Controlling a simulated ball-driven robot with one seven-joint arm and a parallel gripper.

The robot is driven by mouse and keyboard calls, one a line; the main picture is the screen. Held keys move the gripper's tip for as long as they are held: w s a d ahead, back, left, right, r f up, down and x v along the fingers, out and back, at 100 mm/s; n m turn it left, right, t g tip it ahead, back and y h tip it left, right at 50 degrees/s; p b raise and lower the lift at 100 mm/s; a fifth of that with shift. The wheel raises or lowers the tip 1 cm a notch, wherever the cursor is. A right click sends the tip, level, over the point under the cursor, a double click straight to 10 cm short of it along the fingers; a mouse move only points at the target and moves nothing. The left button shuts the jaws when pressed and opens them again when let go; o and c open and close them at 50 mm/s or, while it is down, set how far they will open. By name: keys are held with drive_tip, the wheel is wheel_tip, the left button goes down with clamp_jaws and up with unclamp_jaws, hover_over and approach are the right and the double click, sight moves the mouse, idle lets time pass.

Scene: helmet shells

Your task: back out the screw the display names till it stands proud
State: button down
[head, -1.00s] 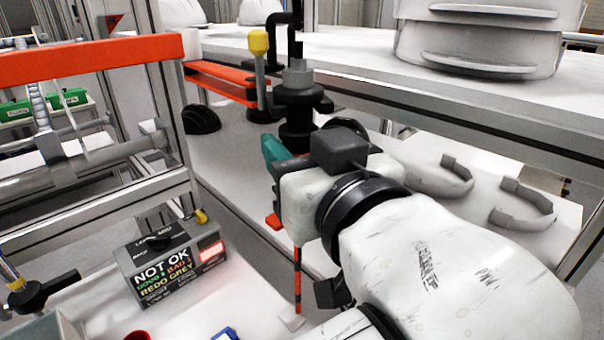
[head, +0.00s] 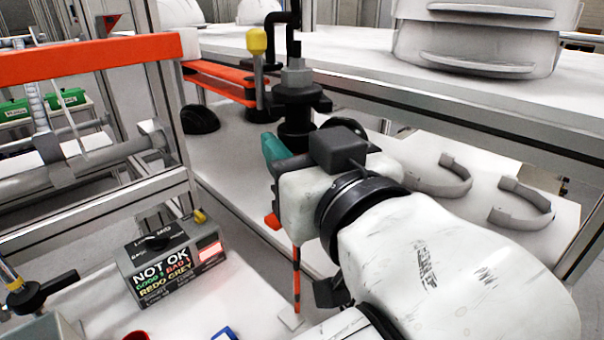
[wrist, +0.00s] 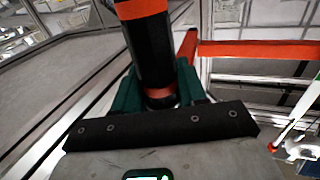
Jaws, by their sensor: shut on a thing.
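My gripper (head: 270,152) is in the middle of the head view, its teal fingers pointing away from the camera. In the wrist view the teal fingers (wrist: 157,88) are closed around a black cylindrical tool (wrist: 148,55) with orange bands, which looks like a screwdriver handle. The tool's far end runs out of the wrist view. The display (head: 172,262) is a dark box at lower left in the head view. It reads "NOT OK" and "REDO GREY", with a small good/bad count line and a red lit patch. I cannot make out the grey screw in either view.
White shells (head: 475,45) sit on the right shelf, with grey curved parts (head: 522,204) below. An orange beam (head: 90,60) crosses the left.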

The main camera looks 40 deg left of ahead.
drive_tip(key=s+a+p, duration=0.2)
drive_tip(key=s+a, duration=0.2)
drive_tip(key=s, duration=0.6)
drive_tip(key=shift+s, duration=0.15)
drive_tip(key=s+a+p, duration=0.2)
drive_tip(key=s+a, duration=0.2)
drive_tip(key=s, duration=0.6)
wheel_tip(320, 180, down, 10)
drive_tip(key=b, duration=0.6)
drive_tip(key=shift+r, duration=0.2)
drive_tip(key=shift+f, duration=0.1)
idle(0.4)
drive_tip(key=shift+f+b, duration=1.5)
drive_tip(key=shift+f, duration=0.45)
drive_tip(key=shift+a+f+b, duration=0.1)
drive_tip(key=shift+f+b, duration=0.75)
drive_tip(key=shift+f, duration=0.6)
idle(0.7)
